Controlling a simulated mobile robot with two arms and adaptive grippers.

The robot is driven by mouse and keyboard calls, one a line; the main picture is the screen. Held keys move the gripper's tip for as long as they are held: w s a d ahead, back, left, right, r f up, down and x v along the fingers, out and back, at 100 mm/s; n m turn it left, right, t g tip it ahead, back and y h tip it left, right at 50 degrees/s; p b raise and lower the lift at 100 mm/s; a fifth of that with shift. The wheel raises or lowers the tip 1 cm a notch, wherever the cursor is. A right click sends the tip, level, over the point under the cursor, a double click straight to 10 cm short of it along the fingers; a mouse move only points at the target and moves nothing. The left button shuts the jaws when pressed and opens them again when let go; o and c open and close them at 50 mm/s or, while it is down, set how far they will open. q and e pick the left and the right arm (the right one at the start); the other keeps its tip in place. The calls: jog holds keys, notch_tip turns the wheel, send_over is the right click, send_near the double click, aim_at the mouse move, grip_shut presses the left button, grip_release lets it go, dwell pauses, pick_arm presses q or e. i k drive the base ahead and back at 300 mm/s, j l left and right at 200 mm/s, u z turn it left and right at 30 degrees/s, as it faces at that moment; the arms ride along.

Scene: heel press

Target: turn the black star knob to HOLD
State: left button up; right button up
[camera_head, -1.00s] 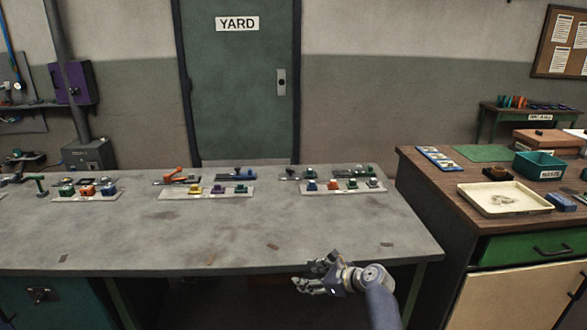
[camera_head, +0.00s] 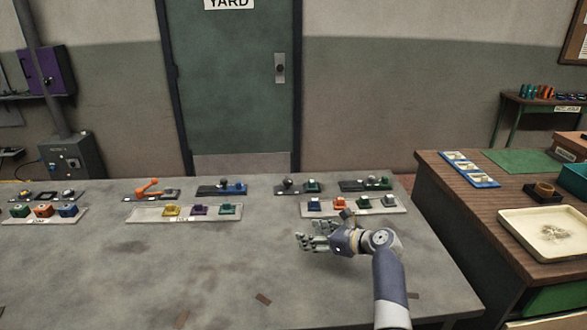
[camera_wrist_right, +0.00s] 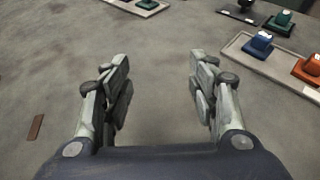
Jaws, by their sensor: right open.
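My right gripper (camera_head: 318,238) is open and empty above the grey bench, in front of the right-hand tray of coloured blocks. In the right wrist view its two fingers (camera_wrist_right: 160,82) stand apart with only bare bench between them. A small dark knob (camera_head: 288,184) sits on a dark plate in the bench's back row, beyond the gripper. A dark piece also shows at the top of the wrist view (camera_wrist_right: 245,4). Both are too small to tell a star shape, and no HOLD mark can be read. My left gripper is not in view.
Pale trays (camera_head: 184,214) hold coloured blocks along the bench (camera_head: 225,270). An orange-handled device (camera_head: 150,188) and a blue one (camera_head: 222,187) stand behind. A wooden counter (camera_head: 480,215) with a cream tray (camera_head: 550,238) is at right. The front of the bench is mostly clear.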

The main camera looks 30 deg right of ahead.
aim_at(287, 182)
jog(key=i+l, duration=0.8)
